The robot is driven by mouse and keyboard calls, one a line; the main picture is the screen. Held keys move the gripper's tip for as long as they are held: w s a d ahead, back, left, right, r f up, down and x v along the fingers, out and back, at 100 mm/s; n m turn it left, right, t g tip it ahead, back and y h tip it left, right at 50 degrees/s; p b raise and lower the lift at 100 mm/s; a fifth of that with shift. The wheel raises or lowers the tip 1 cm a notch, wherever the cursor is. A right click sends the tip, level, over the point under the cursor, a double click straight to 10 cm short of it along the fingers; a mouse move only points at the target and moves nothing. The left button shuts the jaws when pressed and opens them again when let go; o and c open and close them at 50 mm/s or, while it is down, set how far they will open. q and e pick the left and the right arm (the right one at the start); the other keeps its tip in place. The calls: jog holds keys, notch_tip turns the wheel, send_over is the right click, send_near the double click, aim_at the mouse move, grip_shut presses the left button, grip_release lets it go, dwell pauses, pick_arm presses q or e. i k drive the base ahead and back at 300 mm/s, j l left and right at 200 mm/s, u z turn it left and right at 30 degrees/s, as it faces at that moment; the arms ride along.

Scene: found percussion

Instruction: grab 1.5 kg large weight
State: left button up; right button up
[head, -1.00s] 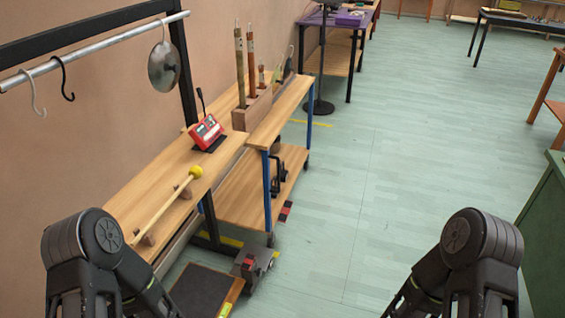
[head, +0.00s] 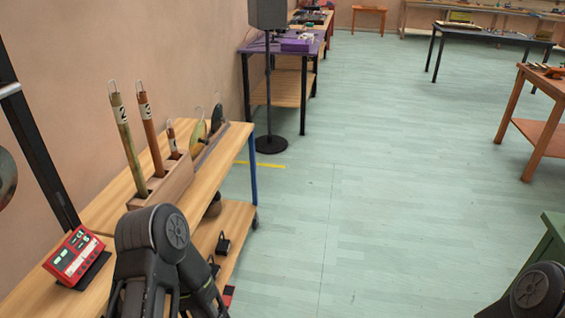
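I cannot pick out a 1.5 kg large weight with certainty. Small black objects (head: 222,243) stand on the lower shelf (head: 237,222) of the wooden cart, partly hidden by my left arm and too small to identify. A round brown object (head: 214,205) sits under the cart's top, also partly hidden. Only upper links of my two arms show, the left at bottom centre-left and the right at the bottom right corner. Neither gripper is in view.
The wooden bench on the left holds a red device (head: 75,257) and a wooden rack (head: 163,187) with numbered tubes. A black speaker stand (head: 270,143) and purple table (head: 250,45) stand beyond. A green cabinet (head: 548,250) is at right. The middle floor is clear.

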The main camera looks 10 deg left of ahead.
aim_at(222, 247)
jog(key=i+u, duration=0.1)
jog(key=i, duration=0.45)
jog(key=i+l+u, duration=0.1)
jog(key=i, duration=0.4)
jog(key=i+l+u, duration=0.1)
jog(key=i, duration=0.4)
jog(key=i+l+u, duration=0.1)
jog(key=i, duration=0.45)
jog(key=i+l+u, duration=0.2)
jog(key=i+u, duration=0.2)
jog(key=i+l+u, duration=0.9)
jog(key=l+u, duration=0.3)
jog(key=i+l+u, duration=0.15)
jog(key=l+u, duration=0.3)
jog(key=l, duration=0.2)
